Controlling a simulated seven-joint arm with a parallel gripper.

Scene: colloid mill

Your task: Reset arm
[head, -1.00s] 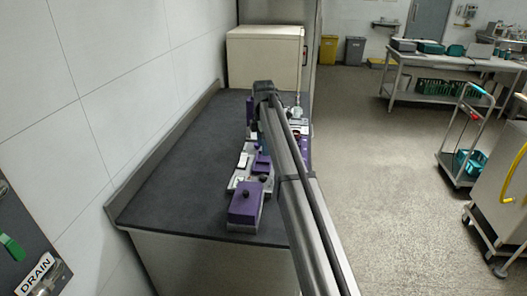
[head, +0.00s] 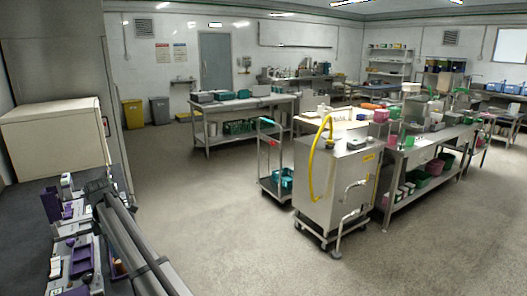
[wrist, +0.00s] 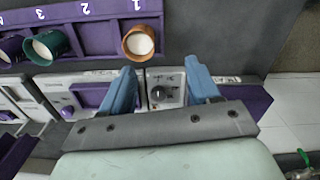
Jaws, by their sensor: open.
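My gripper (wrist: 160,68) is open in the wrist view, with two blue fingers apart and nothing between them. Below and between the fingers is a light panel with a dark round knob (wrist: 158,93); I cannot tell whether the fingers touch anything. In the head view my arm reaches along the dark bench (head: 24,222) at the lower left. The gripper itself cannot be made out there.
A purple rack (wrist: 92,37) with numbered places holds an orange-brown cup (wrist: 140,42) and a green cup (wrist: 48,45). A cream box (head: 55,135) stands on the bench. A steel wheeled unit (head: 335,185) and a trolley (head: 270,165) stand across open floor.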

